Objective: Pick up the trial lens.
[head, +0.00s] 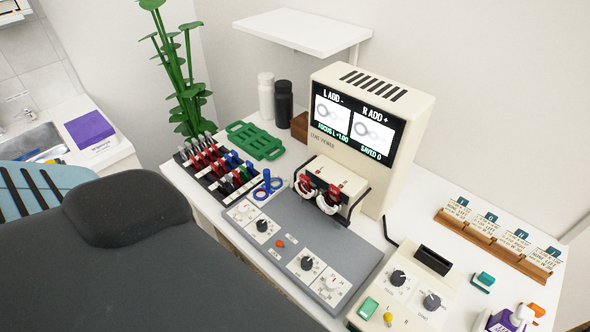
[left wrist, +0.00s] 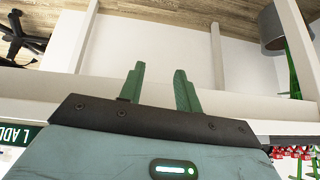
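Several trial lenses with red, blue, green and black handles stand in a dark rack (head: 213,165) at the left of the white table. A blue lens-like piece with ring shapes (head: 266,186) sits apart, just right of the rack. Two red-handled lenses with white rims (head: 304,184) (head: 330,196) are in the holder at the front of the lens viewer (head: 365,125). I cannot tell which lens is meant. My left gripper (left wrist: 157,80) is open, with nothing between its green fingers; it does not show clearly in the head view. My right gripper is not seen.
A grey control panel (head: 296,240) lies before the viewer. A green slotted tray (head: 255,140) and two bottles (head: 266,95) (head: 284,100) stand behind the rack. A white shelf (head: 302,30) overhangs. Cards stand in a wooden holder (head: 492,243). A large dark shape blocks the lower left.

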